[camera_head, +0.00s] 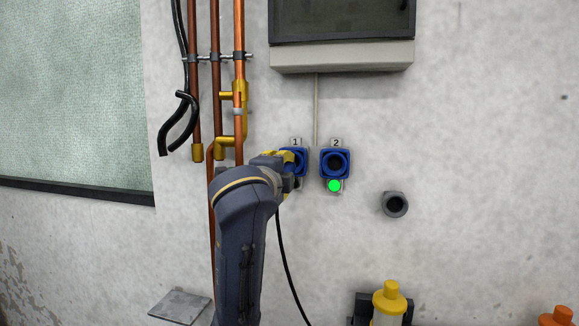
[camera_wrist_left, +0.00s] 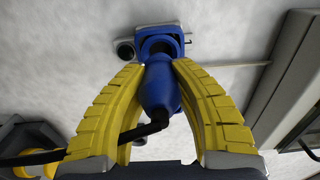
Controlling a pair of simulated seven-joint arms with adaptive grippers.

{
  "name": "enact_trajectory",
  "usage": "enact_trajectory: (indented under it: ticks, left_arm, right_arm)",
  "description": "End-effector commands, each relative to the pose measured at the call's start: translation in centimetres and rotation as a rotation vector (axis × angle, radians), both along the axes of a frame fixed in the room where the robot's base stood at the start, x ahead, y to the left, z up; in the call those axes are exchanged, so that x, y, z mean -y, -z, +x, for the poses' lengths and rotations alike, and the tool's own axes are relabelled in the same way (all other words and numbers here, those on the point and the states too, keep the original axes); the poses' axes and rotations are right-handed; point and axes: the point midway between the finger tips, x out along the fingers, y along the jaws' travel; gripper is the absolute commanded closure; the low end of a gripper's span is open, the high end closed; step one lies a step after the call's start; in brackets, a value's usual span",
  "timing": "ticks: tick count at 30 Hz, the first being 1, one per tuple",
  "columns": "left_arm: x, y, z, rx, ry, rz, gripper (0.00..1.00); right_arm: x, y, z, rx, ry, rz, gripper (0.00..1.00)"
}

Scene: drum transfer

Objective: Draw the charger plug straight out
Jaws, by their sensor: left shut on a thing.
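My left gripper (camera_head: 284,160) is at the blue socket marked 1 (camera_head: 300,157) on the wall and covers much of it. In the left wrist view its yellow fingers are shut on the blue charger plug (camera_wrist_left: 160,88), one on each side. The plug's nose points at the dark opening of a blue socket (camera_wrist_left: 164,29). I cannot tell how deep the nose sits in it. A black cable (camera_head: 286,254) hangs below the gripper, and it leaves the plug's back in the left wrist view (camera_wrist_left: 146,129). My right gripper is not in view.
Blue socket 2 (camera_head: 335,162), empty with a green light (camera_head: 334,186), is just to the right. A grey round port (camera_head: 395,204) is lower right. Copper pipes (camera_head: 239,50) run close on the left. A grey box (camera_head: 342,56) hangs above. Yellow-topped container (camera_head: 389,297) stands below.

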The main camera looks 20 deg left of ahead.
Motion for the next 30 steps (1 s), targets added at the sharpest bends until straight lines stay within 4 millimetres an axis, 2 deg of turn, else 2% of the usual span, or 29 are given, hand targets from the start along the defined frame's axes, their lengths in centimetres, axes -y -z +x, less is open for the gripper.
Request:
enact_trajectory:
  ticks: [5,22,30]
  left_arm:
    - [0.1,-0.1,-0.4,0.002,0.002,-0.002,1.0]
    - [0.2,-0.1,-4.1,0.003,0.003,-0.002,1.0]
    - [0.2,0.0,-5.0,0.002,0.001,0.0,1.0]
  right_arm:
    - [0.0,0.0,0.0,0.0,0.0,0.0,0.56]
    - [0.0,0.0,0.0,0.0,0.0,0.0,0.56]
    - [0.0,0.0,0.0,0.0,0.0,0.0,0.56]
